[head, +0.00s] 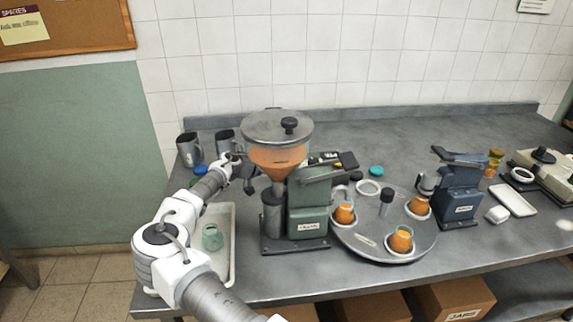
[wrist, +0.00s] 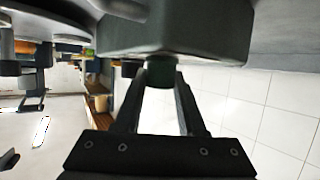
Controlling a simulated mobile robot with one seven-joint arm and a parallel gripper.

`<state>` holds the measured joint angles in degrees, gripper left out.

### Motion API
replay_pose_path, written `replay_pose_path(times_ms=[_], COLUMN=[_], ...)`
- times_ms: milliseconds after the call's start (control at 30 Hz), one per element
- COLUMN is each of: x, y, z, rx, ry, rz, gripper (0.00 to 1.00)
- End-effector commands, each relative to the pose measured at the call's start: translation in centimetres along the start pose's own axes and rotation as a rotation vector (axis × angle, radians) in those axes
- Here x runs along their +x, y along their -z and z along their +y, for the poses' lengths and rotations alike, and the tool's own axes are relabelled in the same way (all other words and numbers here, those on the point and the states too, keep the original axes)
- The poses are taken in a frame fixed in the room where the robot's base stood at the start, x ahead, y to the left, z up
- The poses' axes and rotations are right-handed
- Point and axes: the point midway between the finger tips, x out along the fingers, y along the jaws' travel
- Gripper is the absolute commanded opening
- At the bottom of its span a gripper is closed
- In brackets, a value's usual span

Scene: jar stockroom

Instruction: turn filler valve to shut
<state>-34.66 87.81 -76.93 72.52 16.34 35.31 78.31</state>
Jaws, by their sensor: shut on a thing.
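The filler (head: 308,210) is a grey-green machine on the bench with a lidded clear hopper (head: 277,150) of orange stuff. My gripper (head: 246,174) reaches in from the left, beside the lower part of the hopper. In the wrist view my gripper (wrist: 160,80) has its two fingers closing in on a short dark knob (wrist: 161,70) below a large grey-green block. I take the knob for the filler valve's handle. The fingers are shut on it. In the head view the valve is hidden or too small to make out, so its setting cannot be told.
A white tray (head: 226,274) with a green glass jar (head: 212,237) lies left of the filler, under my arm. Two grey mugs (head: 190,150) stand behind. A round turntable (head: 372,254) with orange-filled jars stands right, then a blue-grey machine (head: 459,200). Bench space at the front is clear.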

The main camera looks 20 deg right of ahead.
Motion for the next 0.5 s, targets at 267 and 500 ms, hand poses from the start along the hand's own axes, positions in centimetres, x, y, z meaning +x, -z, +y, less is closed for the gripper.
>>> replay_pose_path(times_ms=[267, 500], x=[0.01, 0.14], y=[0.00, -0.10], z=[0.03, 0.11], rx=[-0.001, -0.036], ry=[0.006, 0.100], rz=[-0.001, -0.003], gripper=[0.00, 0.00])
